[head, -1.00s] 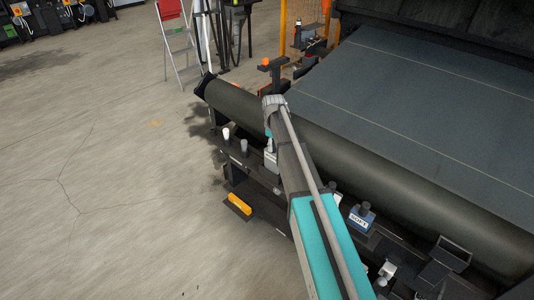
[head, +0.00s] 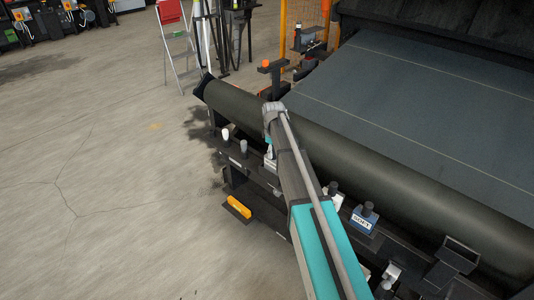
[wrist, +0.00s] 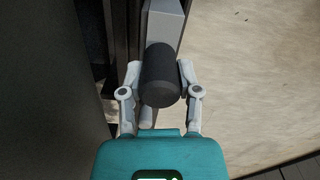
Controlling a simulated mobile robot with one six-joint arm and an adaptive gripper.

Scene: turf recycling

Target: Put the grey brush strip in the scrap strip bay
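In the wrist view, the two pale fingers of my gripper (wrist: 160,72) flank a dark grey cylinder (wrist: 160,78). Both fingertips are at or very near its sides; firm contact cannot be made out. The cylinder stands out from a light grey block (wrist: 165,20), which I take to be part of the grey brush strip; its bristles are not visible. In the head view, my arm hides most of the gripper and what it is around, beside the dark roller. I cannot pick out the scrap strip bay for sure; a low dark tray with a yellow piece (head: 239,207) shows left of the machine.
The long dark roller (head: 400,175) and grey turf sheet (head: 420,100) lie right of my arm. A blue labelled block (head: 363,220) with a dark knob stands on the machine's ledge. A stepladder (head: 178,50) stands behind. The concrete floor (head: 100,160) at left is clear.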

